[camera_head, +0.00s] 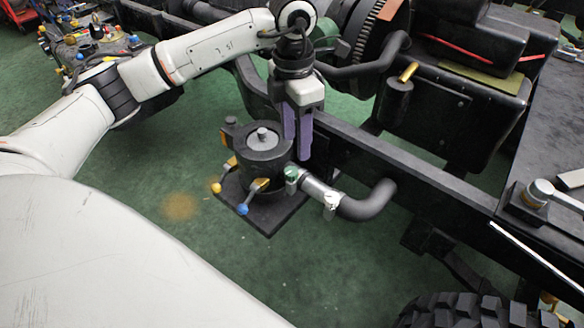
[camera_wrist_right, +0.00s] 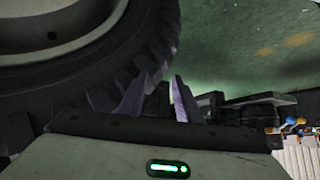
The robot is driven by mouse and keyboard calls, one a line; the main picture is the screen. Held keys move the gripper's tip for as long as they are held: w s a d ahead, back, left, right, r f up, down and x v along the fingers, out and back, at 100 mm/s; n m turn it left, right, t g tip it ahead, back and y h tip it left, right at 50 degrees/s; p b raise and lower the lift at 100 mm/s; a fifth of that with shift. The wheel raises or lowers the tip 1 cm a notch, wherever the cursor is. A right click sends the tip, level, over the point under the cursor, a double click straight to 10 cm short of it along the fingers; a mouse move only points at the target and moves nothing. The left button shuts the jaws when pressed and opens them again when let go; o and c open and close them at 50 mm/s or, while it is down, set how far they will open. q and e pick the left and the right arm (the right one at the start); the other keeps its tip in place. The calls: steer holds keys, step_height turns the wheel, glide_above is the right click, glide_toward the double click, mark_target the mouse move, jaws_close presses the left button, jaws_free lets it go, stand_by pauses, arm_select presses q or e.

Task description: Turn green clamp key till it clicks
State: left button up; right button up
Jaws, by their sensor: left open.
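The green clamp key (camera_head: 291,174) sits at the left end of a silver clamp (camera_head: 318,191), where a black curved hose (camera_head: 370,203) meets a round black housing (camera_head: 262,155). My left gripper (camera_head: 298,150) points down, just above and slightly right of the green key. Its two purple fingers are apart, with nothing visible between them. I cannot tell whether a fingertip touches the key or the clamp. My right gripper (camera_wrist_right: 160,82) shows in the right wrist view with its purple fingers apart and empty, beside a big black tyre.
Levers with yellow (camera_head: 216,188) and blue (camera_head: 242,209) knobs stick out below the housing. A dark chassis rail (camera_head: 440,195) runs behind the hose. A tyre (camera_head: 480,312) stands at the lower right. Green floor is open at the lower middle.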

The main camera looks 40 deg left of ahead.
mark_target(291, 171)
arm_select(q)
steer(key=f, duration=0.6)
steer(key=a+f+b, duration=0.1)
steer(key=f, duration=0.2)
steer(key=shift+a+f, duration=0.1)
steer(key=shift+f, duration=0.3)
steer(key=c, duration=1.1)
